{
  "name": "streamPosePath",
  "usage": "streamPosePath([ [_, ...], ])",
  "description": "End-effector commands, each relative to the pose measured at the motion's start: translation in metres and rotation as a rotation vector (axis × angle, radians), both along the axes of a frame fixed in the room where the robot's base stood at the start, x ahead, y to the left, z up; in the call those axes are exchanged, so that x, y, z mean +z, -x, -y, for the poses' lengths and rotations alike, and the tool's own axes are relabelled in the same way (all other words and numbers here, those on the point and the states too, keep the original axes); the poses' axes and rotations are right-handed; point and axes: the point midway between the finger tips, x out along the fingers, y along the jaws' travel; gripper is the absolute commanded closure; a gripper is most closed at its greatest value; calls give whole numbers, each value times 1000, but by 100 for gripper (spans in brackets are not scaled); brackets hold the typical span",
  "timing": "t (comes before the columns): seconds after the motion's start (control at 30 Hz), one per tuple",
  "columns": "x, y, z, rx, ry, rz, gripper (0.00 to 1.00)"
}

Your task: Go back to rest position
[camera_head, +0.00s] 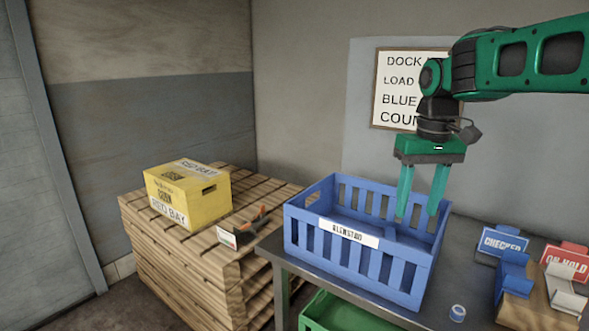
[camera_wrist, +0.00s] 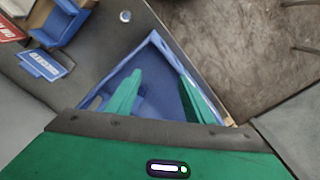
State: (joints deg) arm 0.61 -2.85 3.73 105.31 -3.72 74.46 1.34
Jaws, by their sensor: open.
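My gripper (camera_head: 422,190) hangs from my green arm with its fingers pointing down, over the right part of the blue crate (camera_head: 310,244). The fingers are apart with nothing between them. In the head view the fingertips overlap the crate's opening; how far they reach inside is hard to tell. In the wrist view the two green fingers of my gripper (camera_wrist: 158,95) show over the inside of the blue crate (camera_wrist: 152,45). The crate carries a white label and stands on a grey table (camera_head: 285,258). Its floor is partly hidden by its front wall.
A yellow box (camera_head: 190,198) and a dark tool with an orange handle (camera_head: 250,226) lie on stacked pallets (camera_head: 180,262) at left. Blue "CHECKED" (camera_head: 502,243) and red "ON HOLD" (camera_head: 566,264) signs stand at right. A green crate (camera_head: 345,315) is below.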

Motion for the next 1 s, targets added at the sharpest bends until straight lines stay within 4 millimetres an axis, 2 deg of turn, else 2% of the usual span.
streamPosePath([
  [0.1,-9,21,26,-67,6,-3,52],
  [0.27,-24,52,56,-157,11,-7,52],
  [0.37,-36,78,77,-225,14,-12,52],
  [0.47,-53,114,100,-312,15,-17,52],
  [0.6,-89,182,131,-459,11,-30,52],
  [0.7,-114,224,143,-547,5,-39,52],
  [0.8,-132,254,147,-607,-1,-46,52],
  [0.9,-143,271,147,-639,-4,-50,52],
  [1.0,-147,277,147,-651,-5,-51,52],
])
